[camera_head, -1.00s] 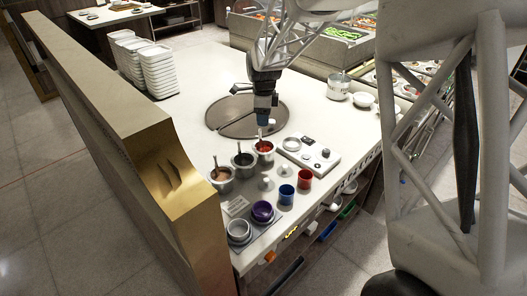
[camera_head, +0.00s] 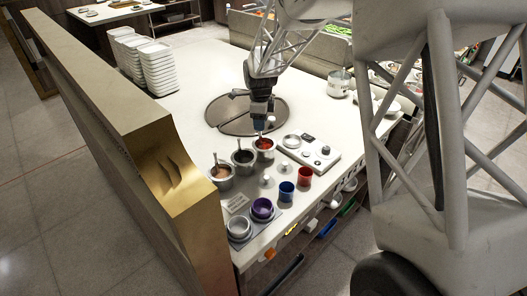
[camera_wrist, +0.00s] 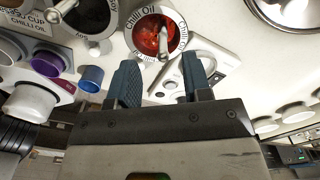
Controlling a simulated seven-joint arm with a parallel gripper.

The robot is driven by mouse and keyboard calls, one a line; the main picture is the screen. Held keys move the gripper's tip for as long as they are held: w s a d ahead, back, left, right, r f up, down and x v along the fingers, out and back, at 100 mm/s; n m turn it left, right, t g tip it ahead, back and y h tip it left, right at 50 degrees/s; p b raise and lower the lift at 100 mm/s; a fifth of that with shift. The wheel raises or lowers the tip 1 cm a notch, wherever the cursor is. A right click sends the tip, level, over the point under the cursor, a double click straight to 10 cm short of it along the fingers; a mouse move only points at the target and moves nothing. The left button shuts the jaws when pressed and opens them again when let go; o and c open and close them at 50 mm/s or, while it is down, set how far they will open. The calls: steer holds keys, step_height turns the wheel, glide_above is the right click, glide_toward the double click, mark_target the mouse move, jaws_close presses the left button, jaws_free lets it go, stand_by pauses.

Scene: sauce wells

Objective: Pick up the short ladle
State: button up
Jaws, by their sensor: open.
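Three metal sauce wells stand in a row on the counter, each with a ladle handle rising from it. The right well, labelled Chili Oil in the wrist view (camera_wrist: 150,38), holds red oil. Its ladle (camera_wrist: 163,42) leans in it and its handle looks short. The middle well (camera_head: 243,158) holds dark sauce and the left well (camera_head: 221,172) brown sauce; their ladle handles stick up farther. My gripper (camera_head: 258,121) hangs just above the chili oil well. In the wrist view my gripper (camera_wrist: 160,82) is open and empty, fingers apart, with the chili oil ladle ahead of the gap.
A white panel with knobs (camera_head: 325,162) lies right of the chili oil well. A blue cup (camera_head: 286,192), a red cup (camera_head: 305,177) and a purple bowl (camera_head: 262,208) stand near the front. White stacked trays (camera_head: 151,68) are far left. The counter's left-middle is clear.

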mark_target(261, 135)
stand_by(0.3)
steer(key=shift+w+f, duration=0.2)
steer(key=shift+f, duration=2.4)
jaws_close()
